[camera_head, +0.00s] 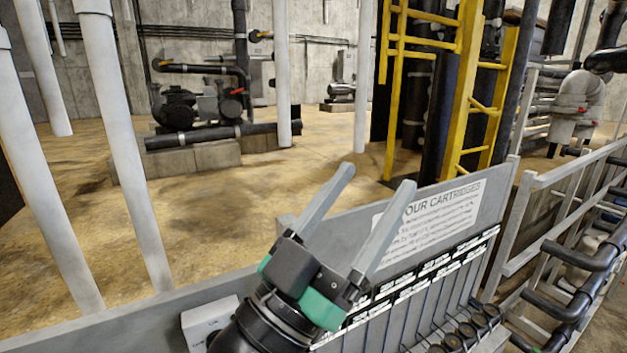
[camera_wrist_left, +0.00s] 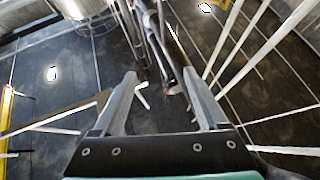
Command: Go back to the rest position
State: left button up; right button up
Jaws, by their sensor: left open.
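My left gripper (camera_head: 373,178) is raised in the lower middle of the head view, its two grey fingers spread apart and pointing up. It also shows in the left wrist view (camera_wrist_left: 160,85), open, with nothing between the finger pads. In the head view it stands in front of a grey panel with a white sign (camera_head: 440,218) that reads "OUR CARTRIDGES" in part; the gripper hides the rest of that line. My right gripper is not in either view.
A rack of dark rods and hooks (camera_head: 430,310) sits below the sign. White vertical pipes (camera_head: 120,140) stand at the left. A yellow ladder (camera_head: 470,90) rises behind the panel. Grey railings (camera_head: 570,175) and black pipes fill the right side. Sandy floor (camera_head: 240,195) lies beyond the panel.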

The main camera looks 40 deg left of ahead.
pick_arm(q)
jog(key=s+r+t, duration=0.2)
jog(key=s+r, duration=0.3)
jog(key=s, duration=0.2)
jog(key=shift+a+r, duration=0.15)
jog(key=shift+a, duration=0.05)
jog(key=shift+s, duration=0.1)
dwell(0.6)
